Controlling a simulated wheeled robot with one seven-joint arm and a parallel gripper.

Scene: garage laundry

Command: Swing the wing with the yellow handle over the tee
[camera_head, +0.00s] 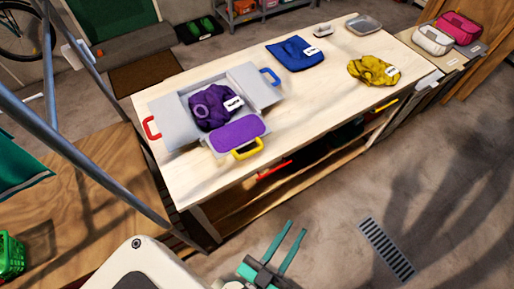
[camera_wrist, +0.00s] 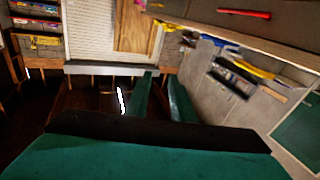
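A grey folding board lies on the bench at left in the head view. A purple tee (camera_head: 208,106) with a white tag lies bunched in its middle. The wing with the yellow handle (camera_head: 249,149) lies flat on the near side, folded outward beside the tee, with a purple panel (camera_head: 236,132) on it. Another wing has a red handle (camera_head: 152,128) at left, and one has a blue handle (camera_head: 270,77) at far right. My gripper (camera_head: 285,240) is in front of and below the bench edge, away from the board. Its green fingers are apart and empty, also in the wrist view (camera_wrist: 160,95).
The wooden bench (camera_head: 180,84) also holds a blue garment (camera_head: 295,54), a yellow garment (camera_head: 373,70) and a grey tray (camera_head: 364,23). Red and yellow bars (camera_head: 275,170) show under its front edge. A wooden surface (camera_head: 90,190) stands at left; open floor lies at right.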

